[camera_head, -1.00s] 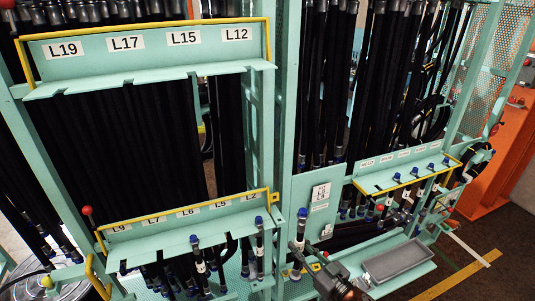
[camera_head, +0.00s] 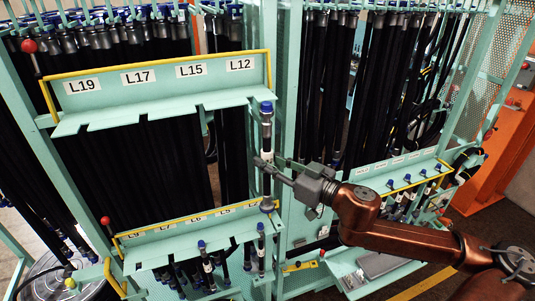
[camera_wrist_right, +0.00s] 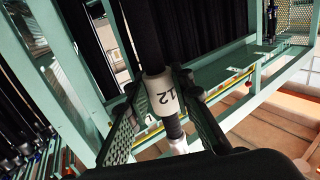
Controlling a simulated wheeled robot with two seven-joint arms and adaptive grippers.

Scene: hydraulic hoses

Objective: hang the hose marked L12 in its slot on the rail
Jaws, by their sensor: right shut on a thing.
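The hose marked L12 (camera_head: 266,135) stands roughly upright in my right gripper, its blue cap (camera_head: 267,107) on top. The cap is beside the rail's right end, right of the L12 label (camera_head: 240,64). I cannot tell whether they touch. My left gripper is not in view.
A lower rail (camera_head: 187,243) with a yellow bar and several hoses stands below. A green post (camera_head: 294,90) is just right of the held hose. More hoses (camera_head: 375,90) hang at the right, with a small rail (camera_head: 400,182) and a grey tray (camera_head: 380,264) below.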

